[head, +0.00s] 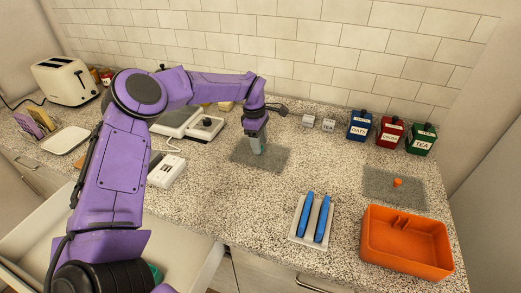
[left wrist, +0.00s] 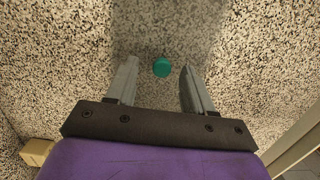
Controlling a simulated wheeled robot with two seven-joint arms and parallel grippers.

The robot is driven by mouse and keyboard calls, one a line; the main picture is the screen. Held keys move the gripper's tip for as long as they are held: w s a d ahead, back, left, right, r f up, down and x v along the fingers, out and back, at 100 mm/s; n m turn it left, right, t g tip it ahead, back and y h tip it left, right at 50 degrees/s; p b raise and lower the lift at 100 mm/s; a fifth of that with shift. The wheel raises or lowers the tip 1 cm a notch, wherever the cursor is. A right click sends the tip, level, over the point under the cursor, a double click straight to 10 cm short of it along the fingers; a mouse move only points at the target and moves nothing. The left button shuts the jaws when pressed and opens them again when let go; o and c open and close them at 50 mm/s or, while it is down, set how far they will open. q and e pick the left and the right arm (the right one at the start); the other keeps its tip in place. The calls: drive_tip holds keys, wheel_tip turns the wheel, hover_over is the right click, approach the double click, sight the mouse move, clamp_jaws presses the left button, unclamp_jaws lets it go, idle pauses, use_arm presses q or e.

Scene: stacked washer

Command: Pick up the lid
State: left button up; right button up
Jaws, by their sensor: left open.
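In the head view my left gripper (head: 258,147) points down over a grey mat (head: 275,161) near the middle of the counter. The lid cannot be made out there, as the gripper covers that spot. My right gripper is not in view.
A white tray with two blue bars (head: 315,218) and an orange bin (head: 407,242) stand at the front right. A small orange knob (head: 397,182) is on another grey mat. Blue (head: 360,126), red (head: 389,132) and green (head: 420,140) canisters line the back right.

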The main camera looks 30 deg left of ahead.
use_arm(q)
drive_tip(key=shift+d+f, duration=0.15)
drive_tip(key=shift+f, duration=0.25)
clamp_jaws()
